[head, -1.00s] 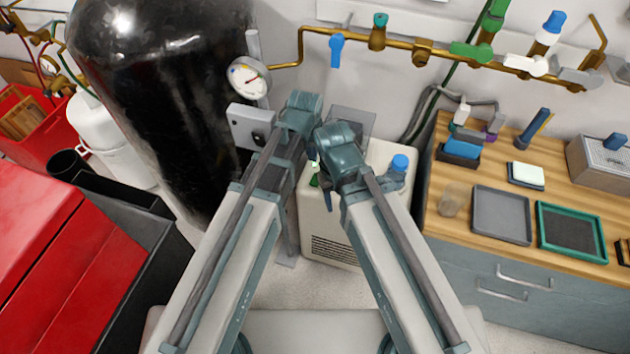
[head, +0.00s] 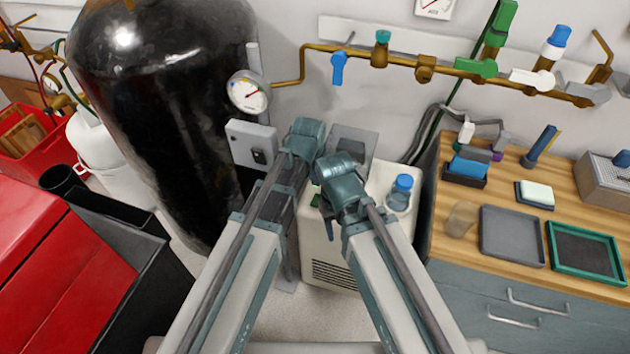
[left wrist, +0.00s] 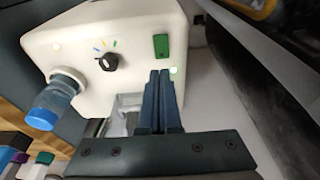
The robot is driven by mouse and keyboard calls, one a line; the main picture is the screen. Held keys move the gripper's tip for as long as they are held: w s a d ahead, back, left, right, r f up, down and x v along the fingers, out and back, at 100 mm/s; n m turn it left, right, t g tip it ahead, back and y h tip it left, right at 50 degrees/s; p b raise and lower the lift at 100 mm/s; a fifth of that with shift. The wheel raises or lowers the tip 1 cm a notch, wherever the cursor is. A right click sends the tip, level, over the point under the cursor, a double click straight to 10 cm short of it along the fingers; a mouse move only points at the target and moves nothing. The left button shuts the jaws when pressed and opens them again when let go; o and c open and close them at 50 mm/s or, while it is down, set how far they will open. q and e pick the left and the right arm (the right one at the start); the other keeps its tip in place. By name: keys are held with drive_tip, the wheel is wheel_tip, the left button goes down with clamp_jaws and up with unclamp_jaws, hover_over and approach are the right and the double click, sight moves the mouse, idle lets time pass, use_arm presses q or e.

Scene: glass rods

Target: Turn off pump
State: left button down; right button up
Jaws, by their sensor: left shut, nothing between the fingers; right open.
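The pump is a white box (head: 328,250) standing on the floor, partly hidden behind my arms in the head view. In the left wrist view the pump (left wrist: 120,35) shows a black dial (left wrist: 108,62), a green switch (left wrist: 161,46) and a small pale lit lamp (left wrist: 173,70). A clear bottle with a blue cap (left wrist: 55,100) sits on a round port of it. My left gripper (left wrist: 160,72) is shut and empty, its tips just below the green switch. Contact cannot be told. My right gripper (head: 330,212) is over the pump in the head view, open, its fingertips mostly hidden.
A tall black tank (head: 165,120) with a gauge (head: 248,92) stands at the left. A grey box (head: 252,142) is beside it. Brass pipes with valves run along the wall. A wooden-topped bench (head: 455,240) with trays stands close at the right. Red and black bins fill the left.

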sight(316, 204)
use_arm(q)
drive_tip(key=b+x, duration=0.2)
drive_tip(key=x, duration=0.1)
drive_tip(key=b+x, duration=0.2)
drive_tip(key=b, duration=0.1)
drive_tip(key=s+b+x, duration=0.1)
drive_tip(key=b+x, duration=0.1)
drive_tip(key=x, duration=0.1)
drive_tip(key=shift+a+f+b, duration=0.2)
drive_tip(key=shift+f+b, duration=0.15)
drive_tip(key=shift+f, duration=0.15)
drive_tip(key=shift+f+b, duration=0.5)
drive_tip(key=shift+r, duration=0.1)
drive_tip(key=shift+s+a+f+t+b, duration=0.15)
drive_tip(key=shift+s+f+t+b, duration=0.2)
drive_tip(key=shift+f+b, duration=0.3)
drive_tip(key=shift+w+r, duration=0.1)
drive_tip(key=shift+r, duration=0.15)
drive_tip(key=shift+w, duration=0.2)
drive_tip(key=shift+w+d+r+p, duration=0.3)
drive_tip(key=shift+w+d+p, duration=0.1)
drive_tip(key=shift+w, duration=0.2)
